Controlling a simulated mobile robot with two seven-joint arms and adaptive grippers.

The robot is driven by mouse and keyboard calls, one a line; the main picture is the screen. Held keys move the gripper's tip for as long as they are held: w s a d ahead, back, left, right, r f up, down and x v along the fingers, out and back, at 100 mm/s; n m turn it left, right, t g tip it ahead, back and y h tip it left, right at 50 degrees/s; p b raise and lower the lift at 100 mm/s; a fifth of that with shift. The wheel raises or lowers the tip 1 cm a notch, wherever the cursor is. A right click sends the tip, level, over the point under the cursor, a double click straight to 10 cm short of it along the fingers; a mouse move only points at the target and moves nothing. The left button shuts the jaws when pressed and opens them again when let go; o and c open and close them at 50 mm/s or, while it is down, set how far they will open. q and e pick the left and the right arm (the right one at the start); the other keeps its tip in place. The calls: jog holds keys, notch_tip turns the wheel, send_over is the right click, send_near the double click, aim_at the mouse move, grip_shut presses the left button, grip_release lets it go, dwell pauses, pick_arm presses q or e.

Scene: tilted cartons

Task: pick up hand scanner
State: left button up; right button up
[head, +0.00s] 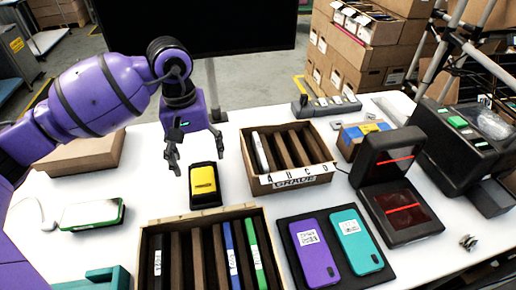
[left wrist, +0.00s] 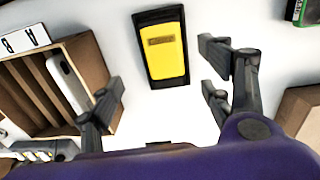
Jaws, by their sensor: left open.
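A black device with a yellow face (head: 204,184), which looks like the hand scanner, lies flat on the white table. My left gripper (head: 196,154) is open and empty, above and just behind this device in the head view. In the left wrist view the device (left wrist: 162,50) lies beyond the fingertips, roughly between their lines, and nothing touches it. My right gripper is not in view.
A compartment carton (head: 290,181) stands right of the device; it also shows in the left wrist view (left wrist: 95,62). A slotted tray (head: 150,219) is in front. Purple (head: 314,252) and teal (head: 355,240) phones lie on a dark mat. A black red-lit scanner stand (head: 390,158) is at right.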

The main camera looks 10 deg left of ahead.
aim_at(202, 177)
pick_arm(q)
jog(key=shift+s+a+f, duration=0.15)
jog(key=shift+a+f, duration=0.15)
jog(key=shift+f, duration=0.05)
jog(key=f, duration=0.3)
jog(key=shift+a, duration=0.2)
jog(key=f, duration=0.2)
jog(key=f+p, duration=0.1)
jog(key=shift+w+d+f, duration=0.25)
jog(key=shift+f, duration=0.5)
jog(key=c, duration=1.1)
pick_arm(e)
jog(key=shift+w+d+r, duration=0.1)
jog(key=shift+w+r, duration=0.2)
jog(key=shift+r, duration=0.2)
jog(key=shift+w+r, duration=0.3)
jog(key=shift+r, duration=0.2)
